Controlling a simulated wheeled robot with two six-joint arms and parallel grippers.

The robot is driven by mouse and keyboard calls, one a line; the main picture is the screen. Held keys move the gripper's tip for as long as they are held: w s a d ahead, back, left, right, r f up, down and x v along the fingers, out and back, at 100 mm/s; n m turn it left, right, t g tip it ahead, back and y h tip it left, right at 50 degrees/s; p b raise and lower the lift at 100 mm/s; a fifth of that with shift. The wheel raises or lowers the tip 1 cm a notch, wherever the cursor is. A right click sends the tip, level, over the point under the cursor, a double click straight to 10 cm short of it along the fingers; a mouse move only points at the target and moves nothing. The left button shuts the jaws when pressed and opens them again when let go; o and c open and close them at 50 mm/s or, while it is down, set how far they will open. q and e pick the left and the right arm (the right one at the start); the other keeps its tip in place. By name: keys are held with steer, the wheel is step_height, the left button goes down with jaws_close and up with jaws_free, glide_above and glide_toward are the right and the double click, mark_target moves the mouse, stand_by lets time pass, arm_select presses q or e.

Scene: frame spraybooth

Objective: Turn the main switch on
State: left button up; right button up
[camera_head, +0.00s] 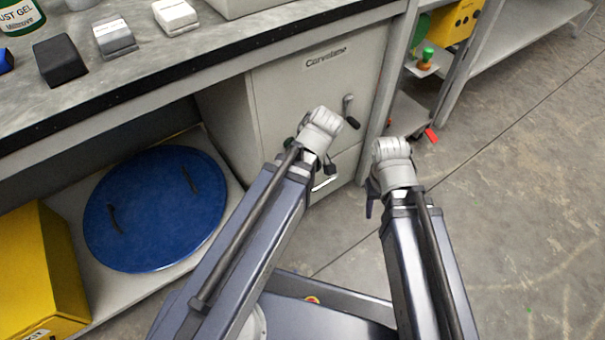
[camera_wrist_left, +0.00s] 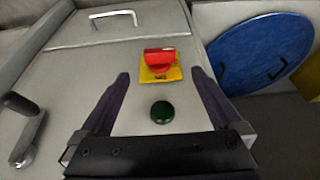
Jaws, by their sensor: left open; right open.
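The main switch, a red knob (camera_wrist_left: 159,58) on a yellow plate (camera_wrist_left: 161,75), sits on the grey cabinet front in the left wrist view. The knob's grip lies roughly crosswise in that picture. A dark green button (camera_wrist_left: 162,112) is beside the plate. My left gripper (camera_wrist_left: 160,74) is open, its dark fingers spread to either side of the switch and not touching it. In the head view my left wrist hides the switch in front of the cabinet (camera_head: 290,90). My right gripper (camera_head: 370,205) is open and empty, right of the cabinet; its fingers are mostly hidden.
A crank-like cabinet handle (camera_head: 349,112) sticks out near the left arm. A lower panel has a metal pull (camera_head: 323,184). The worktop (camera_head: 185,65) overhangs the cabinet. A blue disc (camera_head: 155,210) and yellow box (camera_head: 38,265) are on the lower shelf.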

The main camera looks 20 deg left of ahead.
arm_select(q)
steer(key=b+x, duration=0.7)
steer(key=x, duration=0.1)
steer(key=shift+r, duration=0.1)
steer(key=shift+c, duration=0.4)
